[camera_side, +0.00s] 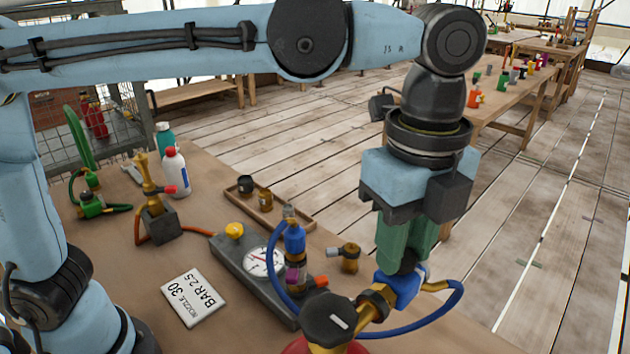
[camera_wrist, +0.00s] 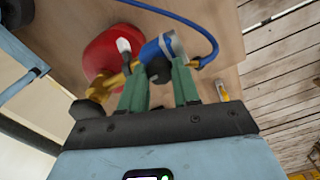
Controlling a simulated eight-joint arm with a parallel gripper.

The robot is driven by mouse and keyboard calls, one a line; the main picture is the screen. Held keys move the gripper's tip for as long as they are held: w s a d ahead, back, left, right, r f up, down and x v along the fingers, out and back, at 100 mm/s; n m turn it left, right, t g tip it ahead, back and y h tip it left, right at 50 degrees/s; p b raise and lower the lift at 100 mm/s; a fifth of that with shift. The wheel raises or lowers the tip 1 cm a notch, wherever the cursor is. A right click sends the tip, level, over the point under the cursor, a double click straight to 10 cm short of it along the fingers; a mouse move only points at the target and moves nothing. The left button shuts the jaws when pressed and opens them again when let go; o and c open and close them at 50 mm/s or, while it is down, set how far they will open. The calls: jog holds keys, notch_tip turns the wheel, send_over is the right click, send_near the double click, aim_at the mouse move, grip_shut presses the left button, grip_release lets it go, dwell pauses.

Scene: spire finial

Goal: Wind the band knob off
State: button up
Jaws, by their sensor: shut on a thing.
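A blue regulator (camera_side: 402,287) is joined by a brass fitting (camera_side: 374,301) to the valve of a red cylinder at the front edge. My gripper (camera_side: 402,260) points down over the regulator, its green fingers shut on a dark knob, which I take to be the band knob. In the wrist view, the dark band knob (camera_wrist: 158,70) sits between the green fingers of my gripper (camera_wrist: 159,84), against the blue regulator (camera_wrist: 160,48). The fingers hide part of the knob, and its thread is not visible.
A large black knob (camera_side: 332,318) with a white mark stands beside the regulator. A blue hose (camera_side: 420,324) loops around it. A gauge block (camera_side: 262,262), brass fitting (camera_side: 349,258), wooden tray (camera_side: 270,206), label card (camera_side: 194,296) and bottles (camera_side: 176,172) share the table.

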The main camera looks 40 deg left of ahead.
jog(key=m, duration=0.4)
jog(key=shift+m, duration=0.3)
jog(key=m, duration=0.3)
jog(key=shift+m, duration=0.3)
jog(key=m, duration=0.8)
jog(key=shift+m, duration=0.3)
jog(key=o, duration=1.1)
jog(key=shift+c, duration=0.2)
